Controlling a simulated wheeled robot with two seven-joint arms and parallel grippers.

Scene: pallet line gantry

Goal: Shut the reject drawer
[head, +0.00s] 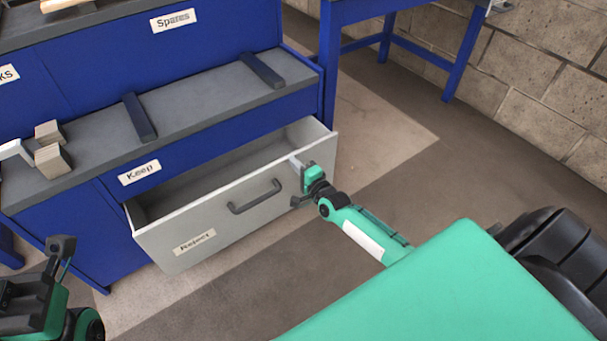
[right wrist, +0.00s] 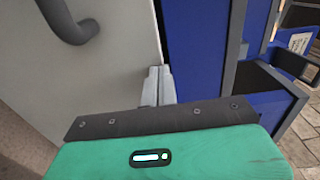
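The reject drawer (head: 222,222) is a pale grey drawer low in the blue cabinet, labelled "Reject". It stands pulled out, with its inside showing behind the front panel. Its dark bar handle (head: 255,197) is on the front and also shows in the right wrist view (right wrist: 72,25). My right gripper (head: 297,163) is at the right end of the drawer front, away from the handle. In the right wrist view its fingers (right wrist: 158,86) are together by the panel's side edge; I cannot tell if they touch it. My left gripper (head: 60,246) is at the lower left, away from the drawer.
The "Keep" drawer (head: 225,132) above is shut. The grey ledge (head: 200,105) over it carries dark bars (head: 139,117) and small pale blocks (head: 52,160). A blue table (head: 330,60) stands behind to the right. The floor in front of the drawer is clear.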

